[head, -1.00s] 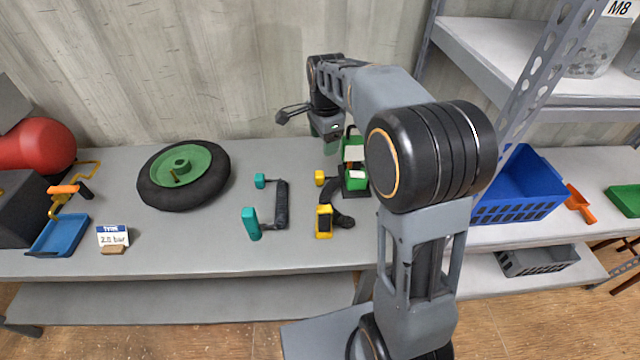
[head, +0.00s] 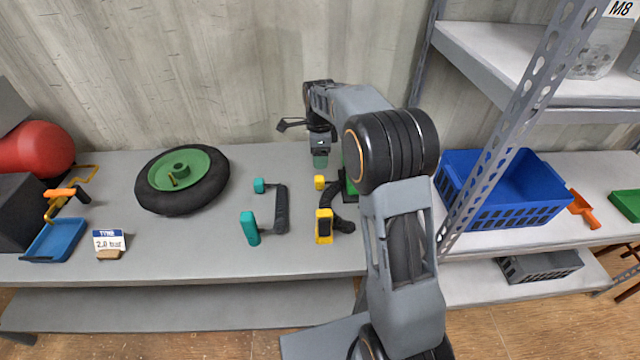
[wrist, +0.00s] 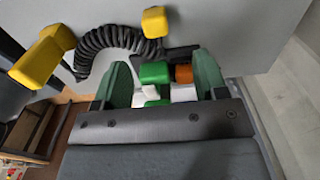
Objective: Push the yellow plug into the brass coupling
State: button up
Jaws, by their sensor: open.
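A small yellow block (head: 319,182) and a larger yellow block with a black face (head: 324,226) lie on the bench, joined by a black coiled hose (head: 341,224). I take the yellow plug to be one of these ends; I cannot tell which. Both show in the wrist view, the small one (wrist: 155,22) at top centre, the large one (wrist: 42,57) at left. The brass coupling (wrist: 184,73) shows beside a green block (wrist: 154,72), between my fingers in the picture. My gripper (wrist: 162,78) is open and empty; in the head view it (head: 320,160) hangs behind the small block.
A similar teal pair (head: 250,228) with a dark hose lies left of the yellow one. A green-hubbed wheel (head: 183,180), a blue tray (head: 58,239) and a tyre sign (head: 109,241) are further left. A shelf post (head: 500,165) and blue crate (head: 535,190) stand right.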

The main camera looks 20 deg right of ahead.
aim_at(319, 178)
jog(key=shift+f, duration=2.55)
jog(key=shift+s+a+f, duration=0.1)
jog(key=shift+s+f, duration=0.05)
jog(key=shift+f, duration=1.15)
jog(key=shift+s+f, duration=0.15)
jog(key=shift+f, duration=1.15)
jog(key=c, duration=1)
jog(key=shift+o, duration=0.2)
jog(key=shift+r, duration=0.1)
